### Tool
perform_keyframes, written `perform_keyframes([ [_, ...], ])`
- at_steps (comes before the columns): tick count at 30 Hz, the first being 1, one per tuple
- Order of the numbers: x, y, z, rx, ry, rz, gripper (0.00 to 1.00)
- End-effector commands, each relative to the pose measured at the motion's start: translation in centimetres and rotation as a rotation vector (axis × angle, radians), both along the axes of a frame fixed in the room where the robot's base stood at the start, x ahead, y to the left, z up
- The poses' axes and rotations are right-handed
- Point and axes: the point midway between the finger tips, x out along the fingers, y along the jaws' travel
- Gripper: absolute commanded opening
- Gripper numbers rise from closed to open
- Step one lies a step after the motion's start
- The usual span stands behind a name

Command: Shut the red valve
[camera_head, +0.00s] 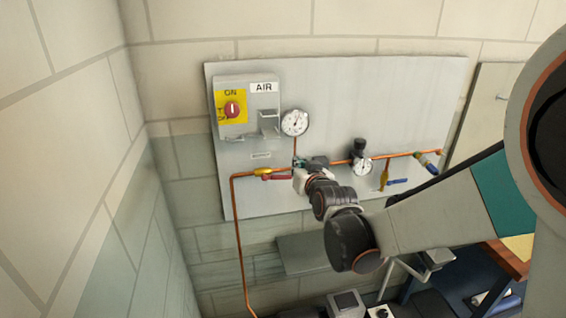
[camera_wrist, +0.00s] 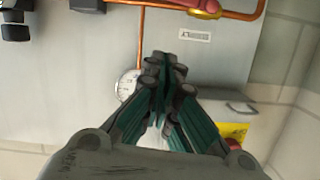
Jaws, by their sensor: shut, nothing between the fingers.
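The red valve has a red lever (camera_head: 276,177) and a yellow body (camera_head: 262,172) on the copper pipe at the lower left of the panel. The lever lies roughly level, along the pipe. In the wrist view the red lever (camera_wrist: 202,3) and yellow body (camera_wrist: 206,14) show at the top edge, partly cut off. My gripper (camera_head: 312,162) is just right of the lever in the head view, in front of the panel. In the wrist view my gripper (camera_wrist: 168,62) has its fingers together and empty, apart from the lever in the picture. Contact with the panel cannot be told.
The grey panel (camera_head: 420,90) carries an ON switch box (camera_head: 247,85), a round gauge (camera_head: 295,122), a regulator gauge (camera_head: 362,166) and a blue-handled valve (camera_head: 396,181). The copper pipe (camera_head: 238,230) runs down at left. A grey ledge (camera_head: 300,255) is below the panel.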

Motion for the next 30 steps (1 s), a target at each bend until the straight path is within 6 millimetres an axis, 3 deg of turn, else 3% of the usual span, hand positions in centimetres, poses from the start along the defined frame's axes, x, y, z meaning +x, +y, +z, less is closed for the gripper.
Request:
perform_keyframes([
  [5,2.1,0.7,-0.7,0.000,0.001,0.000,0.00],
  [17,9.2,3.0,-2.6,-0.002,0.001,0.001,0.00],
  [24,8.8,3.3,-5.8,-0.002,0.002,0.002,0.00],
  [30,8.8,3.4,-6.5,-0.003,0.002,0.001,0.00],
])
